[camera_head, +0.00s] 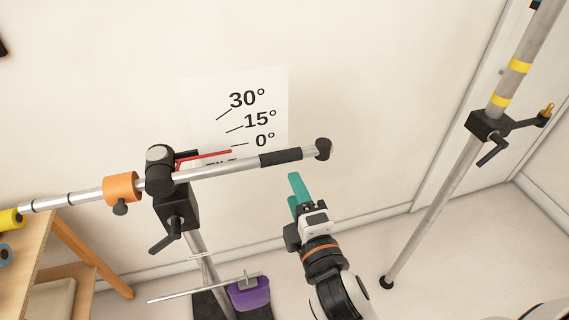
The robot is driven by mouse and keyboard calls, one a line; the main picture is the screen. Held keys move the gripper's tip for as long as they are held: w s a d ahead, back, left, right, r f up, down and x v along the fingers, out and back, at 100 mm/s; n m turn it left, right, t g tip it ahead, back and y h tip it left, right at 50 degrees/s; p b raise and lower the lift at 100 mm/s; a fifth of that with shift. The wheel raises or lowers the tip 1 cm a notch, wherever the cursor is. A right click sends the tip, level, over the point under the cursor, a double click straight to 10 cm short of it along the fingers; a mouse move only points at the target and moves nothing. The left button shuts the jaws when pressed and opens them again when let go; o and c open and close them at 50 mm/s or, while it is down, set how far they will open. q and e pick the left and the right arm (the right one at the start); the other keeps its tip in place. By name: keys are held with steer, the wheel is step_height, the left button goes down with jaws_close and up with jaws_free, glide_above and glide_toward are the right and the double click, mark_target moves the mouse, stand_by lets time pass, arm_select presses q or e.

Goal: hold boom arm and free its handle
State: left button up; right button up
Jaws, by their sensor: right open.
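The boom arm (218,171) is a silver tube with a dark grip (281,157) and a black end knob at its right end. It lies tilted slightly up to the right, near the 0° mark. A black pivot head (159,168) holds it on a stand, with a black handle (165,238) on the block below. A red pointer (205,156) lies just above the tube. My right gripper (297,190), with teal fingers, is open and empty, just below the boom's grip and apart from it in the picture. My left gripper is out of view.
An angle chart (245,110) is on the wall behind. An orange collar (122,188) sits on the boom left of the pivot. A second stand (445,190) with yellow bands leans at the right. A purple bag (250,294) lies at the stand's foot. A wooden table (30,240) is at left.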

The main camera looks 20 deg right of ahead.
mark_target(282, 162)
steer(key=shift+w+p, duration=0.65)
steer(key=shift+w, duration=5.1)
steer(key=c, duration=1.1)
